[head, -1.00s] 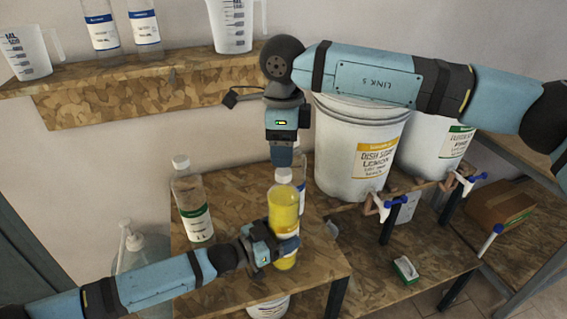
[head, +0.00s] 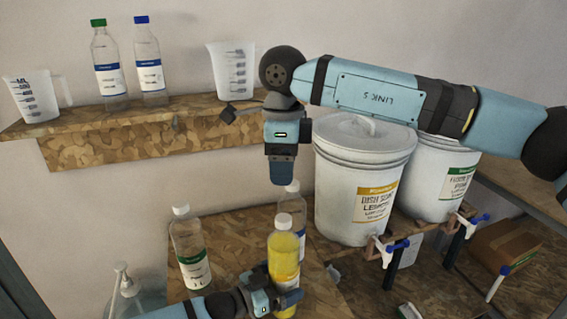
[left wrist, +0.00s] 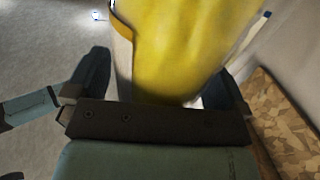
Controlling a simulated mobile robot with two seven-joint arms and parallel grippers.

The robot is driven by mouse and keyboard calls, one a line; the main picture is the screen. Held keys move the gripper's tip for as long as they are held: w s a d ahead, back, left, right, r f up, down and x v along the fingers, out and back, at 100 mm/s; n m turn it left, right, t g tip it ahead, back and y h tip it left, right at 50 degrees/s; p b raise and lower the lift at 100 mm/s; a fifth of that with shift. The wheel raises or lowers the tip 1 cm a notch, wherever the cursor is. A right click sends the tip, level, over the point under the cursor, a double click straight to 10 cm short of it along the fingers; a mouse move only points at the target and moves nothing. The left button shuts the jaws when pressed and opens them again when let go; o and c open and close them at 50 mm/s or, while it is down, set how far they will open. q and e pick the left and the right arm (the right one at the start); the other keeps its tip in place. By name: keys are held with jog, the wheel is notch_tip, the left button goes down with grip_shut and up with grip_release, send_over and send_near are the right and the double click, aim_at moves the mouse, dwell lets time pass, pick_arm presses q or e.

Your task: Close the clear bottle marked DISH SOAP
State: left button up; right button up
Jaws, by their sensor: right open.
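The bottle of yellow liquid (head: 284,258) stands upright near the front of the wooden bench, with a white cap (head: 284,221) on its top. Its label is partly hidden and too small to read. My left gripper (head: 280,300) is around its lower body; the left wrist view shows the yellow bottle (left wrist: 185,50) between the two fingers. My right gripper (head: 282,180) points down above the cap, with a clear gap between them. It is open and empty, seen side-on.
A white-capped clear bottle (head: 189,250) stands left of the yellow one, and another (head: 292,205) close behind it. White drums (head: 345,205) with taps stand to the right. The wall shelf (head: 110,140) carries two bottles and two measuring jugs.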

pick_arm(q)
jog(key=shift+a, duration=0.1)
jog(key=v, duration=1.3)
jog(key=shift+s+a+b, duration=0.15)
jog(key=shift+a+b, duration=0.15)
jog(key=shift+b, duration=0.1)
jog(key=shift+f, duration=0.1)
